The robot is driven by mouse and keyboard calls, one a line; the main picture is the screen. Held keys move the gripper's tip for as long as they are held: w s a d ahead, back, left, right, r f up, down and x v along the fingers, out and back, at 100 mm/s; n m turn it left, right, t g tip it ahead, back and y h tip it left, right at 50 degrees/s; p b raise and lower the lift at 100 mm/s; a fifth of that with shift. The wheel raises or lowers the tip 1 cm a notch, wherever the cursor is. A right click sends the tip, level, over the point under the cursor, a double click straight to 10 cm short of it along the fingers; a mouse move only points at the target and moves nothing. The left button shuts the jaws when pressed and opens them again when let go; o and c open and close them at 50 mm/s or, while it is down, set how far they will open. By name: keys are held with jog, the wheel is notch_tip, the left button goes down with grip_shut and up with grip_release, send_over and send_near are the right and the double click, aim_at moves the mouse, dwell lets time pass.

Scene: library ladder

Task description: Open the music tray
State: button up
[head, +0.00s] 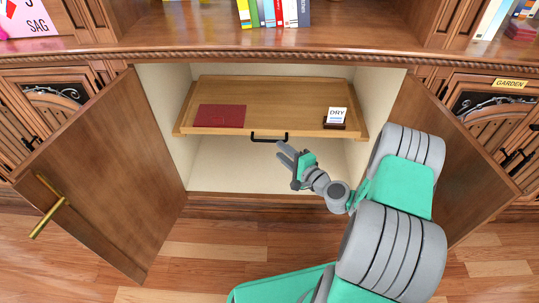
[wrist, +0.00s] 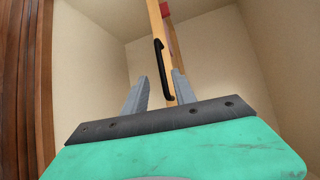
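The music tray (head: 275,95) is a flat wooden pull-out board inside the open cabinet, with a black bar handle (head: 269,138) at the middle of its front edge. My gripper (head: 282,151) is just in front of and below the handle, slightly to its right. In the wrist view, my gripper (wrist: 158,90) is open, and the handle (wrist: 162,68) appears in line with the gap between the fingers, nearer the right one. I cannot tell whether the fingertips reach around it. The tray's edge (wrist: 155,20) runs upright in that view.
A red folder (head: 220,116) and a small stand with a "DRY" card (head: 337,115) are on the tray. The left door (head: 105,175) and right door (head: 455,150) stand open. The space below the tray is empty. Books (head: 275,12) stand on the shelf above.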

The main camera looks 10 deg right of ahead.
aim_at(269, 141)
jog(key=b+x, duration=0.1)
jog(key=x, duration=0.6)
jog(key=shift+w+a+r+b, duration=0.1)
jog(key=shift+w+a+b, duration=0.15)
jog(key=shift+b, duration=0.1)
jog(key=shift+c, duration=0.2)
grip_shut()
dwell(0.7)
